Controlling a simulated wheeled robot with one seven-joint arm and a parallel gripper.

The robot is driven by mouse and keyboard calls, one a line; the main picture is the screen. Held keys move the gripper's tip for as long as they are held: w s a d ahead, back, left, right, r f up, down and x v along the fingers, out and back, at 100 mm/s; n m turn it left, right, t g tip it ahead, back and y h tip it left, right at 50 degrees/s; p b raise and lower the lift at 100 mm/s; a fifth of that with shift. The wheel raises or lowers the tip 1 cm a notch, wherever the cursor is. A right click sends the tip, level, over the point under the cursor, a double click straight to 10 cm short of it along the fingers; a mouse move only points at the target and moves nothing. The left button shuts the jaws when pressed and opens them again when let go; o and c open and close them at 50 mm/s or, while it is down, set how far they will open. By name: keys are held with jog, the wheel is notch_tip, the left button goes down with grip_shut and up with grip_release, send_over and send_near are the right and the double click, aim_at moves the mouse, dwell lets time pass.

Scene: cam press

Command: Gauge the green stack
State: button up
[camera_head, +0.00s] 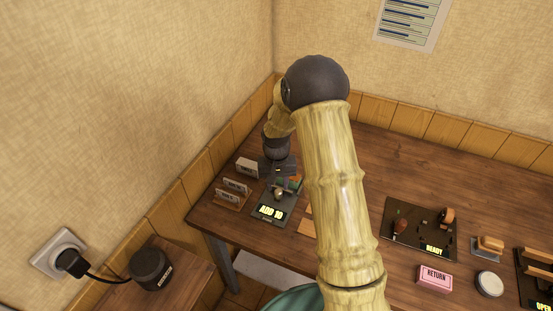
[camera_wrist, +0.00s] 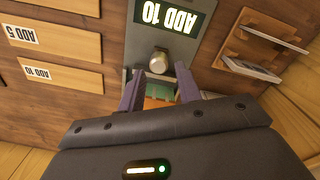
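The gauge (camera_head: 259,219) is a dark station at the table's left end, and its display (camera_head: 271,212) reads ADD 10. In the wrist view the display (camera_wrist: 166,14) appears upside down, with a round metal knob (camera_wrist: 158,62) below it. A small green and orange stack (camera_head: 293,183) is at the gauge, partly hidden by my arm. In the wrist view the stack (camera_wrist: 160,102) lies between the two fingers of my gripper (camera_wrist: 160,88). The fingers are apart, one on each side of it. Whether they touch it is unclear.
Wooden holders with cards (camera_head: 234,190) stand left of the gauge. Wooden panels labelled ADD 5 (camera_wrist: 22,36) and ADD 10 (camera_wrist: 37,73) lie beside it. A dark READY station (camera_head: 410,240), a pink RETURN block (camera_head: 434,277) and a white round piece (camera_head: 488,284) are further right.

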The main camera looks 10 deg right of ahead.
notch_tip(320, 180, up, 13)
jog(key=b, duration=0.1)
jog(key=shift+a, duration=0.2)
jog(key=shift+r, duration=0.1)
jog(key=s+d+r+n+t, duration=0.1)
jog(key=s+d+t, duration=0.1)
jog(key=s, duration=1.8)
jog(key=shift+d+n+t+p, duration=0.15)
jog(key=shift+n+t+p, duration=0.15)
jog(key=shift+n, duration=0.1)
